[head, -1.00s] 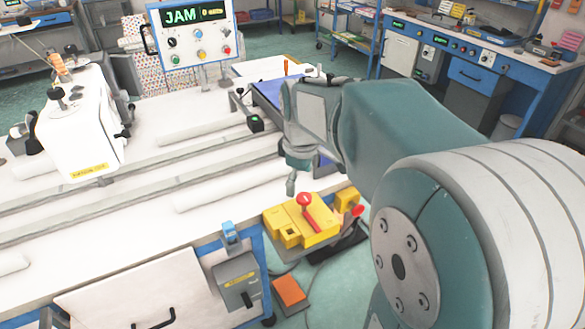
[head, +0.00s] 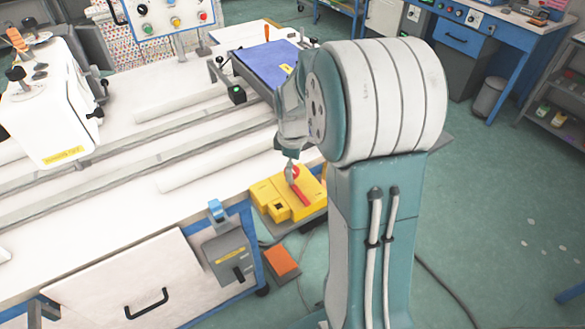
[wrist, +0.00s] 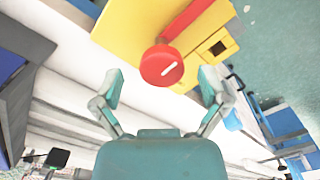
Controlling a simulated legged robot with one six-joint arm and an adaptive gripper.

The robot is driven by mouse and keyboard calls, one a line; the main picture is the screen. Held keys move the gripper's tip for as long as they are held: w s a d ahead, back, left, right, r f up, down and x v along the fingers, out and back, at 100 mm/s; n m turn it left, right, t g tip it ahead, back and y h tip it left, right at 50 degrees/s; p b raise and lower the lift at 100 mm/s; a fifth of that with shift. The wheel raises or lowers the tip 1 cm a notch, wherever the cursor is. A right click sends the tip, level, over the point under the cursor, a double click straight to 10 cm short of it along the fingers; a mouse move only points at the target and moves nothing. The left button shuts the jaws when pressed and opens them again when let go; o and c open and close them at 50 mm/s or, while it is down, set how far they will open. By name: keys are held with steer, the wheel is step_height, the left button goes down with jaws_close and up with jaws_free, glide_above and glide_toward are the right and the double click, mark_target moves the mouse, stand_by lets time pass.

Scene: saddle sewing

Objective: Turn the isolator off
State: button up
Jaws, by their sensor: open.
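The isolator is a yellow box (head: 276,199) with a red rotary handle (head: 300,191) on top, beside the right end of the white table. In the wrist view, the red round knob (wrist: 162,66) with a white mark sits between and just beyond my gripper's fingertips, with a red bar running up from it across the yellow housing (wrist: 222,35). My gripper (wrist: 160,85) is open, its fingers on either side of the knob with visible gaps. In the head view, my gripper (head: 289,165) is above the isolator, partly hidden by my arm.
A grey box (head: 230,257) with a black lever hangs on the table's front edge, near an orange pedal (head: 282,261) on the floor. A blue pad (head: 266,63) lies on the table behind my arm. A white sewing machine (head: 48,115) stands at the left.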

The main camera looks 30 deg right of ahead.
steer(key=shift+f, duration=0.55)
steer(key=shift+a, duration=0.1)
steer(key=shift+c, duration=0.6)
jaws_close()
